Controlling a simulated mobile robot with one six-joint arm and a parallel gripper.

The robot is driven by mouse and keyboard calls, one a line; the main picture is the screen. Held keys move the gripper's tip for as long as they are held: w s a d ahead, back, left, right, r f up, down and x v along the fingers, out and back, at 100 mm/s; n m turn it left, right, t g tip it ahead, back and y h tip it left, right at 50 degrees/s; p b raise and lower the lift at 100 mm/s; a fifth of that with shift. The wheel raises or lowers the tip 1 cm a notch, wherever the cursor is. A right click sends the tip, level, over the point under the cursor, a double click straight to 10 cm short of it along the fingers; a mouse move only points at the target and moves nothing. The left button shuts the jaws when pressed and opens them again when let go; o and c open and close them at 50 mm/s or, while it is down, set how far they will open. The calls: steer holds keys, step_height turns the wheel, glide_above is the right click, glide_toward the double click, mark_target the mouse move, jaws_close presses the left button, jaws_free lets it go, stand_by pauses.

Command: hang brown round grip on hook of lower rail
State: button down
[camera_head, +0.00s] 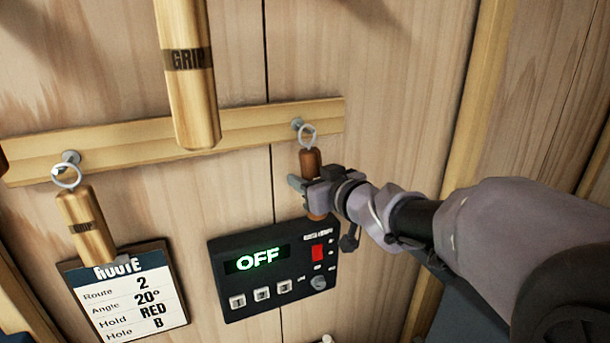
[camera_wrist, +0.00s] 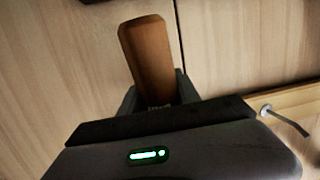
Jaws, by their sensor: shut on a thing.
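The brown round grip (camera_head: 311,160) hangs upright below the right end of the lower wooden rail (camera_head: 240,124). Its metal ring (camera_head: 307,136) is at the right hook (camera_head: 296,124) of that rail; whether the ring is fully over the hook is hard to tell. My gripper (camera_head: 318,190) is shut around the middle of the brown grip, coming from the right. In the wrist view the brown grip (camera_wrist: 151,62) sticks out between my fingers, which are partly hidden by the gripper body. The rail's edge shows at the right there.
A lighter grip (camera_head: 86,225) hangs on the left hook (camera_head: 70,158). A larger light grip (camera_head: 187,70) hangs in front of the rail. A black control box (camera_head: 272,290) reading OFF sits just below my gripper, and a route card (camera_head: 120,300) is at lower left.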

steer(key=c, duration=0.8)
jaws_free()
steer(key=p+v, duration=0.2)
steer(key=v, duration=1.5)
steer(key=s+d+f+m+h+b, duration=0.2)
steer(key=d+f+m+h+b, duration=0.15)
steer(key=f+b, duration=0.4)
steer(key=s+d+f+m+g+h+b, duration=0.1)
steer(key=s+d+f+m+h+b, duration=0.2)
steer(key=f+b, duration=0.5)
steer(key=s+d+f+m+h+b, duration=0.1)
steer(key=d+f+m+h+b, duration=0.25)
steer(key=f+b, duration=0.45)
steer(key=s+a+f+g+y+b, duration=0.1)
steer(key=s+a+f+g+b, duration=0.1)
steer(key=f, duration=0.5)
steer(key=s+a+f+g+y+b, duration=0.2)
steer(key=s+a+f+b, duration=0.1)
steer(key=s+f, duration=0.4)
steer(key=s+a+f+g+y+b, duration=0.1)
steer(key=s+a+f+g+b, duration=0.1)
steer(key=f, duration=0.6)
steer(key=s+a+b, duration=0.1)
steer(key=s+a, duration=0.1)
steer(key=shift+s+a+m+g, duration=0.3)
steer(key=shift+s+a+g, duration=0.05)
steer(key=shift+s+g, duration=0.05)
